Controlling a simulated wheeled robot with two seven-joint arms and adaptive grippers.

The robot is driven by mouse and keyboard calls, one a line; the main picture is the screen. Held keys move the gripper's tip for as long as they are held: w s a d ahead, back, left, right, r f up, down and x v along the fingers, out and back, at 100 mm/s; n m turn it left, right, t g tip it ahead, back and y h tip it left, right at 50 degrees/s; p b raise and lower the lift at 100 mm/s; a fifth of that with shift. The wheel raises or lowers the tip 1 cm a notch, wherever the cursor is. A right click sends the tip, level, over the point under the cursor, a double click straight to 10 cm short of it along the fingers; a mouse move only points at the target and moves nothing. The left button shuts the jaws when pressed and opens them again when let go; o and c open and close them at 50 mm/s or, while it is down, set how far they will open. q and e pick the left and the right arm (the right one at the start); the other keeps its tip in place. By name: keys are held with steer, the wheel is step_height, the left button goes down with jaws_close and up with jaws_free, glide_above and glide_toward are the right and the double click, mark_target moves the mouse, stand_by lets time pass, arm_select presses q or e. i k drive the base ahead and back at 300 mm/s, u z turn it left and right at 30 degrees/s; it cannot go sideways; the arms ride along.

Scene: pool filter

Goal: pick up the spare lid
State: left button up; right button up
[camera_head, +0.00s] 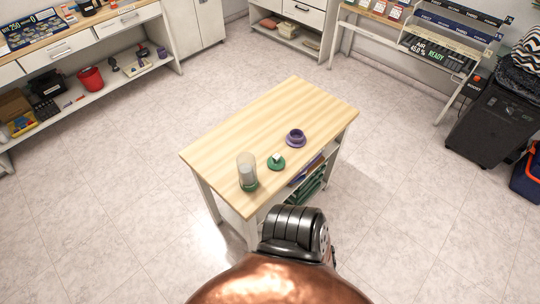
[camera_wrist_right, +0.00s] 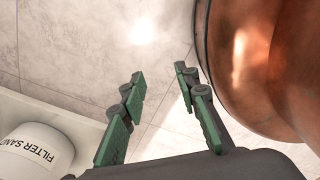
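A wooden-topped table (camera_head: 250,120) stands in the middle of the head view. The frames do not show which piece is the spare lid. In the right wrist view my right gripper (camera_wrist_right: 160,74) is open and empty, its green-and-black fingers apart over the floor, away from the table pieces. My left gripper is in neither view.
A white container marked FILTER SAND (camera_wrist_right: 38,146) is at the lower left of the right wrist view. Shelves below the table hold green and purple items. A workbench (camera_head: 90,40) stands at the left, a dark bin (camera_head: 490,125) at the right. The floor around the table is clear.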

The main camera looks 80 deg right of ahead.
mark_target(276, 161)
steer(key=z, duration=0.8)
steer(key=i, duration=0.9)
steer(key=z, duration=1.05)
